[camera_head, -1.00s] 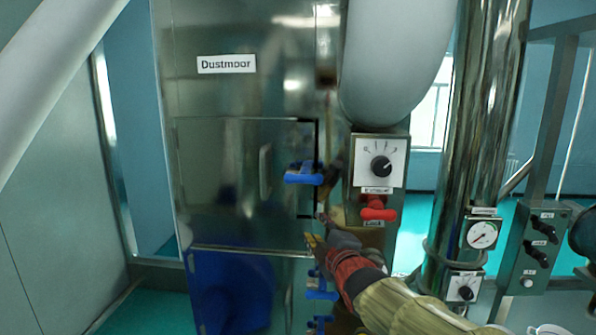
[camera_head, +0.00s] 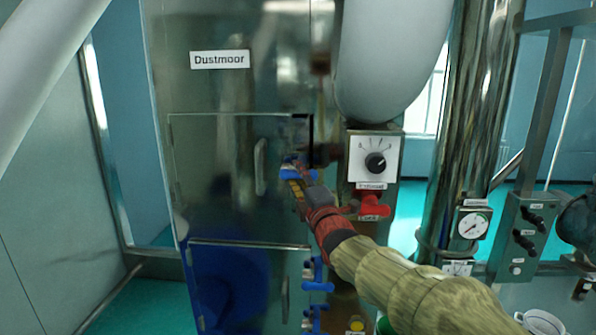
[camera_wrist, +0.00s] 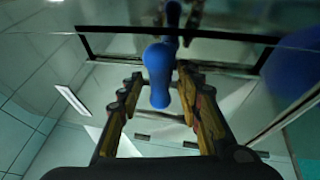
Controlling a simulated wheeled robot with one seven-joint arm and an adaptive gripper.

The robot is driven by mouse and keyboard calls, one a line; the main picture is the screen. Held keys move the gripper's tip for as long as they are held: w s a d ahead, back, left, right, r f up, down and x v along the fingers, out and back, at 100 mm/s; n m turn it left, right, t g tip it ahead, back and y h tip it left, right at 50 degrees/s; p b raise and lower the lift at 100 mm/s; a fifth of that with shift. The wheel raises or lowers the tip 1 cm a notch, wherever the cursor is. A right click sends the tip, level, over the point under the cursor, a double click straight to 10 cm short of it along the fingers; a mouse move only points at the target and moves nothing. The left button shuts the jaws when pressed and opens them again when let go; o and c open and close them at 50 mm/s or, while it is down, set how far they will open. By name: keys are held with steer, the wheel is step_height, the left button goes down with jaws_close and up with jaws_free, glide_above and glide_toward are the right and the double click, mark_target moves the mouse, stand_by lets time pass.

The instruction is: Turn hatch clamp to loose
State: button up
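The blue hatch clamp (camera_head: 289,159) sits at the right edge of the upper hatch door (camera_head: 215,180) on the steel cabinet. My gripper (camera_head: 293,176) is at this clamp and partly covers it in the head view. In the wrist view the clamp's blue handle (camera_wrist: 158,72) points toward the camera between the two fingers of my gripper (camera_wrist: 161,74). The fingers are spread, with a visible gap on each side of the handle. The clamp's base is largely hidden behind the handle.
A control box with a black knob (camera_head: 375,162) and a red handle (camera_head: 372,206) stands just right of my gripper. More blue clamps (camera_head: 314,272) sit below, beside the lower door. A thick grey pipe (camera_head: 392,55) hangs above the box.

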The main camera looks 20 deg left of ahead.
steer(key=shift+w+a, duration=0.15)
steer(key=shift+w, duration=0.2)
jaws_close()
stand_by(0.4)
